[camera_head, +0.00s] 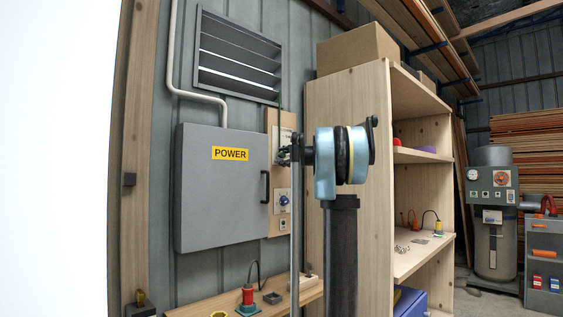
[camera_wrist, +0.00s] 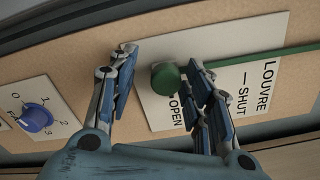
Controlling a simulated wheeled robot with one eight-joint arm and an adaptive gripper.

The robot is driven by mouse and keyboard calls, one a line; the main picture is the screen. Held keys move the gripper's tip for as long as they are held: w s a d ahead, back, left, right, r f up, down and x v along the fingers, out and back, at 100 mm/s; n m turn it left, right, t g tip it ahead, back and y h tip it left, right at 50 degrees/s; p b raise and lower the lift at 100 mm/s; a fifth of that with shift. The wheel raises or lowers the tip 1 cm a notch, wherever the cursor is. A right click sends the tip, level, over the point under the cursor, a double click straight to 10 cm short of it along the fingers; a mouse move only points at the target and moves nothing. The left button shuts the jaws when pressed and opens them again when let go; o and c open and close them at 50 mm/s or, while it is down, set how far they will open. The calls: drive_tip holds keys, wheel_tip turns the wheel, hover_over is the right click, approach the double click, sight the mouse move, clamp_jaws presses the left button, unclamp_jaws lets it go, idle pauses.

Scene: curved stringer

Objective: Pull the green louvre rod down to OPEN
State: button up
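In the wrist view, the green knob (camera_wrist: 166,78) of the louvre rod sits on a white plate (camera_wrist: 220,88) marked LOUVRE, SHUT and OPEN. The knob is beside the word OPEN. The green rod (camera_wrist: 285,57) runs off to the right edge. My gripper (camera_wrist: 157,62) is open, with one finger on each side of the knob. The right finger is very close to the knob; I cannot tell whether it touches. In the head view, my gripper (camera_head: 288,153) is at the board and partly hides the plate. The louvre (camera_head: 238,57) above shows slats with gaps between them.
A blue rotary knob (camera_wrist: 36,118) is on the board left of the fingers in the wrist view. In the head view, a grey POWER cabinet (camera_head: 222,190) stands left of the board, a wooden shelf unit (camera_head: 345,90) right, and a bench (camera_head: 205,303) below.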

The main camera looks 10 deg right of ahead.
drive_tip(key=v, duration=1.1)
drive_tip(key=s+a+f+n+g+h, duration=0.1)
drive_tip(key=s+a+f+n+g, duration=0.3)
drive_tip(key=s+f, duration=0.5)
drive_tip(key=s+a+f+n+g+h, duration=0.1)
drive_tip(key=s+a+f+n, duration=0.1)
drive_tip(key=s+a+f, duration=0.65)
drive_tip(key=s+a+f+n+g+h, duration=0.1)
drive_tip(key=s+f+n+g, duration=0.35)
drive_tip(key=f, duration=0.75)
drive_tip(key=s+d+f+n+g+h, duration=0.1)
drive_tip(key=s+d+f+n+h, duration=0.1)
drive_tip(key=s+f, duration=1.1)
drive_tip(key=s+d+f+n+g+h, duration=0.2)
drive_tip(key=s+d+f+h, duration=0.3)
drive_tip(key=s+f, duration=0.8)
wheel_tip(320, 180, down, 5)
drive_tip(key=shift+r+n+h, duration=0.2)
drive_tip(key=shift+n+h, duration=0.1)
drive_tip(key=shift+n, duration=0.55)
